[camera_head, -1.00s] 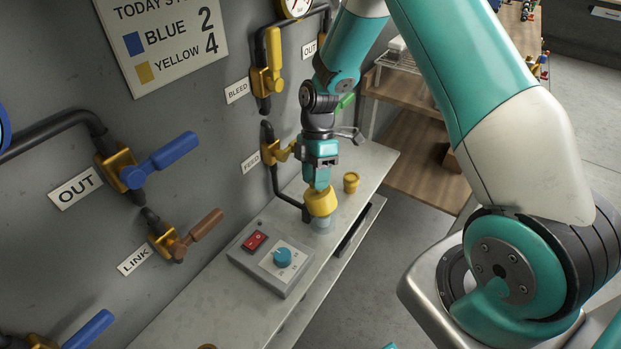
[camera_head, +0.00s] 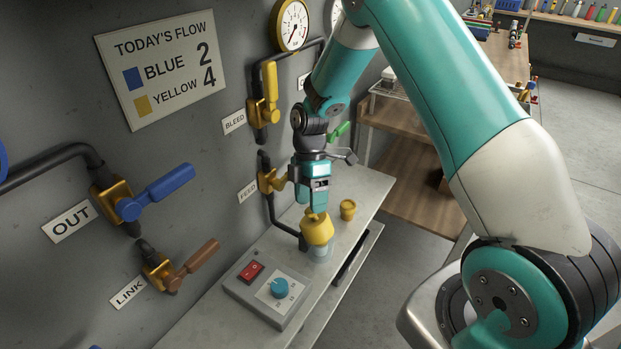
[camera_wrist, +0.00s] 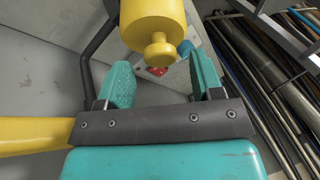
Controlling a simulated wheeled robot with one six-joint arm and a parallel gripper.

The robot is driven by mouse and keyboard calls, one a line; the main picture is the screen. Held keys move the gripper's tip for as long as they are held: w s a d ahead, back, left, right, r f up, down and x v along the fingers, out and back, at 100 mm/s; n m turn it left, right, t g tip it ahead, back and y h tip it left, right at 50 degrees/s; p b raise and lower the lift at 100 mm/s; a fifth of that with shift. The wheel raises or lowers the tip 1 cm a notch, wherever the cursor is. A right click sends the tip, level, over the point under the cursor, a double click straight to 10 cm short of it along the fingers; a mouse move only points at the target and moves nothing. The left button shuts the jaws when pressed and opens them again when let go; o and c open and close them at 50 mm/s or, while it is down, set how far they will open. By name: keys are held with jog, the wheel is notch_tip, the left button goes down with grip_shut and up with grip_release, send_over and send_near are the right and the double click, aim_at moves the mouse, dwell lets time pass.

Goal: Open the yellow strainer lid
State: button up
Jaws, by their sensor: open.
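The lid has a round knob on top, and lid and knob also show large at the top of the wrist view (camera_wrist: 153,18). My gripper (camera_head: 315,207) points down just above the lid. In the wrist view my gripper (camera_wrist: 163,75) is open and empty, its teal fingers spread to either side of the knob's line. The knob appears just beyond the fingertips, not clasped. Exact clearance is hard to tell.
A small yellow cup (camera_head: 348,209) stands right of the strainer. A control box (camera_head: 270,287) with a red switch and blue dial is in front. The FEED valve (camera_head: 270,180), pipes and the wall are close on the left. The bench edge is on the right.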

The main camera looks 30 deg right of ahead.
jog(key=b+v, duration=0.1)
jog(key=v, duration=0.9)
jog(key=shift+r, duration=0.3)
jog(key=shift+w+d, duration=0.1)
